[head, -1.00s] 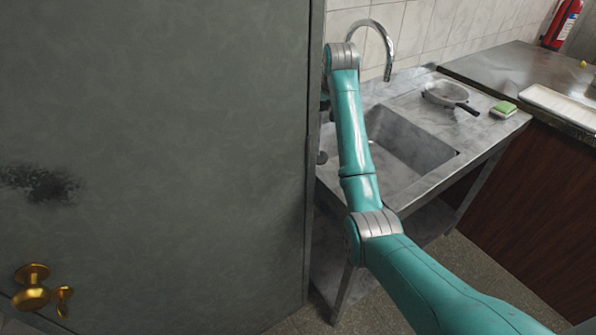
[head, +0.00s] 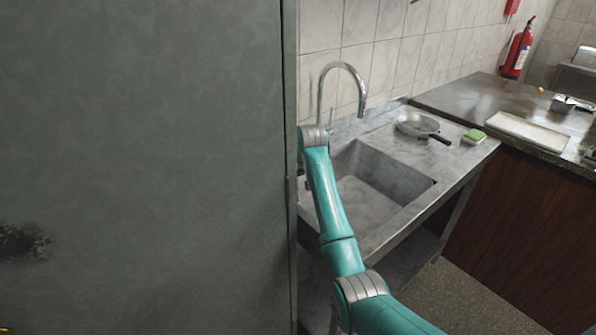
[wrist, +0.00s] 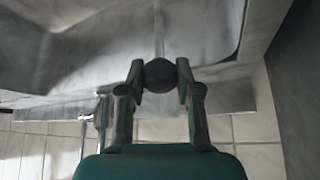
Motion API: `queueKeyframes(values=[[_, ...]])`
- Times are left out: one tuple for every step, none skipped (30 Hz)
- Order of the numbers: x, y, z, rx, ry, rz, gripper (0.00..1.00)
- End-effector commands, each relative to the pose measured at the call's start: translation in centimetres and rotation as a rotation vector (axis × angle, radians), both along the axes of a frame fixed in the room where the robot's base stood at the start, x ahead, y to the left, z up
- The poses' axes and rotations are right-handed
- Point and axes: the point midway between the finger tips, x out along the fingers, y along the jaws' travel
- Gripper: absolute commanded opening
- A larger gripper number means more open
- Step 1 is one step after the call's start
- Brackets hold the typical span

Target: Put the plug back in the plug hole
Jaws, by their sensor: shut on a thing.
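My gripper (wrist: 160,80) is shut on a dark, round plug (wrist: 160,76), seen between its two fingertips in the wrist view. The grey metal sink (head: 375,190) shows in the head view, with its basin empty where I can see it. In the wrist view, a grey basin surface and the sink's rim (wrist: 262,30) fill the top. In the head view my arm reaches over the sink's left side, and the gripper and plug are hidden. I cannot make out the plug hole in either view.
A tall grey panel (head: 140,160) stands close on the left, hiding the sink's left end. A curved tap (head: 340,70) rises behind the basin. A pan (head: 418,125) and green sponge (head: 474,135) sit right of it. A counter (head: 470,95) with a white tray (head: 530,132) adjoins.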

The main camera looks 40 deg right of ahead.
Motion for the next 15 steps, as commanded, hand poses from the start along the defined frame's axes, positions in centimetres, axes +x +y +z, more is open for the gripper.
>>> queueKeyframes(values=[[0.02,-0.01,0.09,0.000,-0.001,0.000,0.00],[0.02,-0.01,0.10,0.000,-0.001,0.000,0.00],[0.02,-0.01,0.08,0.000,-0.001,0.000,0.00],[0.01,0.00,0.04,0.000,-0.001,0.000,0.00],[0.02,-0.01,-0.03,0.000,0.000,0.000,0.00],[0.01,0.00,-0.14,0.000,0.000,0.000,0.00],[0.00,0.00,-0.22,0.000,0.001,0.000,0.36],[0.00,0.00,-0.18,0.000,0.000,0.000,0.43],[0.00,0.00,-0.18,0.000,0.001,0.000,0.53],[0.00,0.00,-0.18,0.000,0.001,0.000,0.58],[0.00,0.00,-0.18,0.000,0.001,0.000,0.58],[0.00,0.00,-0.18,0.000,0.001,0.000,0.58],[0.00,0.00,-0.18,0.000,0.001,0.000,0.58],[0.00,0.00,-0.18,0.000,0.001,0.000,0.58],[-0.01,0.00,-0.17,0.000,0.001,0.000,0.58]])
